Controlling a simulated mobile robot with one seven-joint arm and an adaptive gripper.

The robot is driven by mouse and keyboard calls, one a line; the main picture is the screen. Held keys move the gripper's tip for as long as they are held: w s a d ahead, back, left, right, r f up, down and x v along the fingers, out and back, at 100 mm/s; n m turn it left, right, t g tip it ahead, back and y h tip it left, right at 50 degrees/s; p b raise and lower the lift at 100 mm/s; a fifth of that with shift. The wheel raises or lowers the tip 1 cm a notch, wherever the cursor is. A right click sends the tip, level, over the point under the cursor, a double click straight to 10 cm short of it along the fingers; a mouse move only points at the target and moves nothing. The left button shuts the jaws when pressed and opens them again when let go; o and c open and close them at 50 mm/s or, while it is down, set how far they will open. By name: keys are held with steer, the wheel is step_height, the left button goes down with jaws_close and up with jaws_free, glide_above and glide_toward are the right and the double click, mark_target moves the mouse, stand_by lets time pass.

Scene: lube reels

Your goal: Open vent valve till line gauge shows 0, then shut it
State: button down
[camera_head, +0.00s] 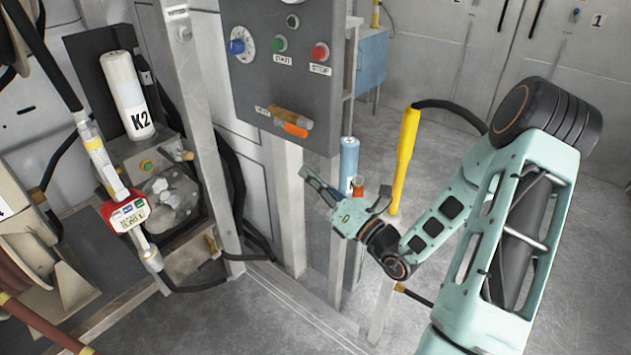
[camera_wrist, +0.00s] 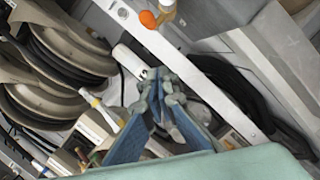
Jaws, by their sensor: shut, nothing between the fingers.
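A small round fitting (camera_head: 292,21) sits near the panel's top, and no line gauge reading can be made out. My gripper (camera_head: 306,176) is shut and empty, below the lever and apart from it. In the wrist view my gripper (camera_wrist: 158,78) shows its blue-padded fingers meeting at the tips. An orange part (camera_wrist: 149,18) shows at the top there; which part it is is unclear.
The panel also has a blue knob (camera_head: 238,46), a green button (camera_head: 280,43) and a red button (camera_head: 319,52). A steel post (camera_head: 196,110) separates it from the K2 canister (camera_head: 124,90). A blue cylinder (camera_head: 349,160) and yellow post (camera_head: 404,150) stand near my arm.

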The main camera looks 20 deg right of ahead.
steer(key=w+r+b, duration=0.1)
steer(key=w+r, duration=0.3)
steer(key=w, duration=0.2)
steer(key=shift+a+r, duration=0.2)
steer(key=shift+a, duration=0.2)
steer(key=shift+r, duration=0.15)
steer(key=shift+r+g+p, duration=0.15)
steer(key=shift+g+p, duration=0.15)
steer(key=shift+p, duration=0.6)
